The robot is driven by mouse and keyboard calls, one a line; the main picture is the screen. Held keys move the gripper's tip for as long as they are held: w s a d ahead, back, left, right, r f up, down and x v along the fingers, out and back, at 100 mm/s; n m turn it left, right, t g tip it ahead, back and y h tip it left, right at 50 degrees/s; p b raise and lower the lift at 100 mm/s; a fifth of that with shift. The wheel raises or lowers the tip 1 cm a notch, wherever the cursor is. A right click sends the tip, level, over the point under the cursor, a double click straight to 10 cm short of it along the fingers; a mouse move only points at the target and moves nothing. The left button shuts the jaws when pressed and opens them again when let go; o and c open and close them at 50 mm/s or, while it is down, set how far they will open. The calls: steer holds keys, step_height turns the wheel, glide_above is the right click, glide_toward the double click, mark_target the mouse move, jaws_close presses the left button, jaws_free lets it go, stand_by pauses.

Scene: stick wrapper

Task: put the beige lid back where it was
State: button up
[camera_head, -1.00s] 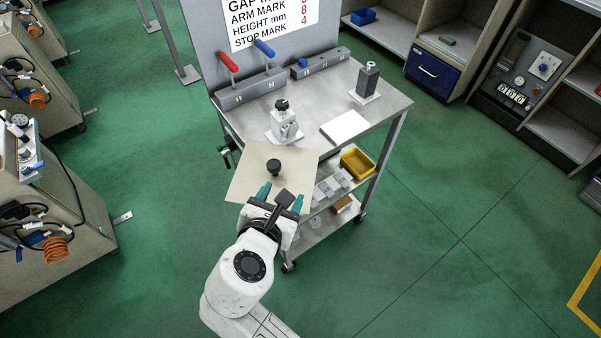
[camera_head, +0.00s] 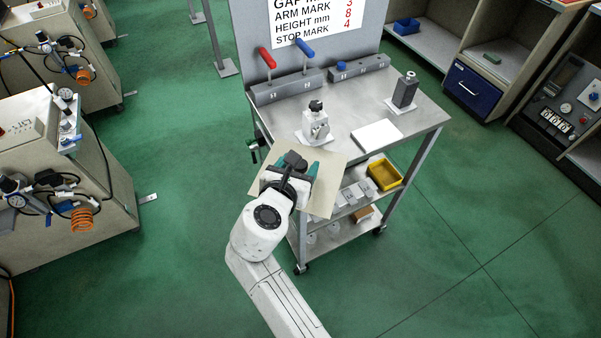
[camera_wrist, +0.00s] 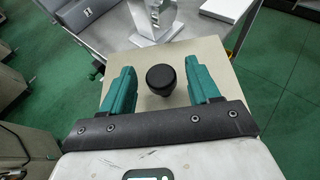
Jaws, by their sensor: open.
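The beige lid (camera_head: 327,180) is a flat square plate at the front left corner of the metal cart, partly past its edge. What bears it is hidden. Its black knob (camera_wrist: 160,80) stands up from the plate in the wrist view. My gripper (camera_head: 300,165) is over the lid, open. In the wrist view its two green fingers (camera_wrist: 158,72) stand apart on the left and right of the knob, with a gap on each side.
A small metal device (camera_head: 315,122) stands on the cart top (camera_head: 352,112) just behind the lid. A white plate (camera_head: 377,135) and a dark grey block (camera_head: 405,92) are to the right. A yellow bin (camera_head: 385,174) is on the lower shelf. Red and blue levers rise behind.

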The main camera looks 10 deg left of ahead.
steer(key=shift+w+d+f, duration=0.15)
steer(key=shift+w+f, duration=0.15)
steer(key=shift+w, duration=0.35)
steer(key=shift+c, duration=0.3)
jaws_close()
steer(key=shift+r, duration=0.1)
